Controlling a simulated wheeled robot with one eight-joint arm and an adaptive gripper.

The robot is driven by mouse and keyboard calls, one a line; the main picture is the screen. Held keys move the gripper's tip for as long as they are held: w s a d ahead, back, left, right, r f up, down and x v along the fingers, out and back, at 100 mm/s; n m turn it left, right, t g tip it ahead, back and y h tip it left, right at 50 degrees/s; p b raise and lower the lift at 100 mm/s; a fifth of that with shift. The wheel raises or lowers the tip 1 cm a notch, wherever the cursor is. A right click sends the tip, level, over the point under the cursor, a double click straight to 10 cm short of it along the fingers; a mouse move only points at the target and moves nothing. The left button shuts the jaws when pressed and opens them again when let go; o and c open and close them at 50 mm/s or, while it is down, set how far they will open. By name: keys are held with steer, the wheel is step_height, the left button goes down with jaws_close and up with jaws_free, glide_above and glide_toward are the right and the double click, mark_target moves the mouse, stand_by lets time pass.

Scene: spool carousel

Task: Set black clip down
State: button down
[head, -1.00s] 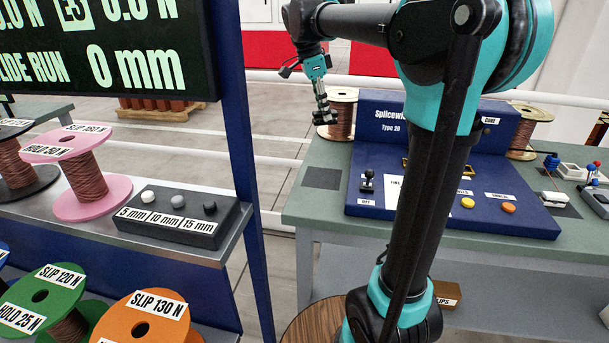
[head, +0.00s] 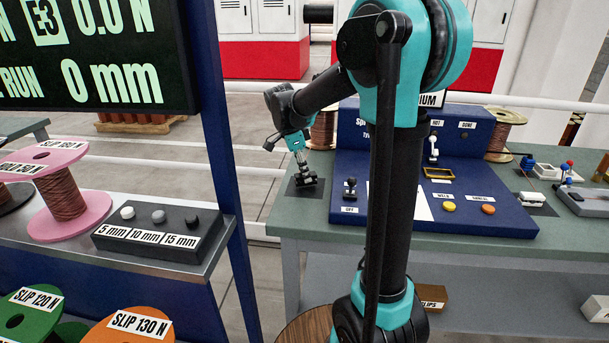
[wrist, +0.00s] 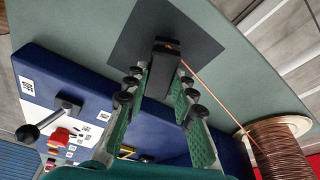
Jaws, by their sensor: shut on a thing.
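My gripper (head: 300,167) points down over the dark square mat (head: 291,189) at the left end of the green bench. In the wrist view my gripper (wrist: 158,85) has its two green-padded fingers on either side of the black clip (wrist: 167,52), shut on it. A thin copper wire (wrist: 205,88) runs from the clip toward a copper spool (wrist: 272,140). The clip lies over the dark mat (wrist: 140,25); whether it touches the mat I cannot tell. In the head view the clip is small and hard to separate from the fingertips.
A blue splicing machine (head: 440,210) with a black lever (head: 350,188) stands just right of the mat. A spool (head: 323,130) stands behind my gripper. The bench's left edge is close. A shelf with spools and a button box (head: 160,230) is at left.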

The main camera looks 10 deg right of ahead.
steer(key=shift+f, duration=0.5)
steer(key=c, duration=1.3)
jaws_free()
steer(key=shift+f, duration=0.15)
steer(key=shift+o, duration=0.2)
steer(key=v, duration=1.2)
steer(key=shift+s, duration=0.15)
